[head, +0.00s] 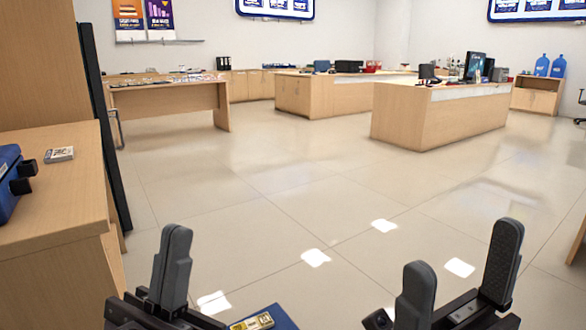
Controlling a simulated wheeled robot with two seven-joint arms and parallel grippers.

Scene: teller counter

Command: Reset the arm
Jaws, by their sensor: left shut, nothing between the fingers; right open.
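My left gripper (174,262) is at the bottom left of the head view, pointing up, with its dark grey fingers together and nothing held. My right gripper (458,280) is at the bottom right. Its two fingers stand apart with only floor seen between them, so it is open and empty. Both grippers are in front of the open tiled floor and apart from the furniture. The lower parts of both arms are cut off by the bottom edge.
A blue item (284,317) with a gold piece (252,322) shows between the grippers. Desks (440,117) stand far back. The middle floor (270,180) is clear.

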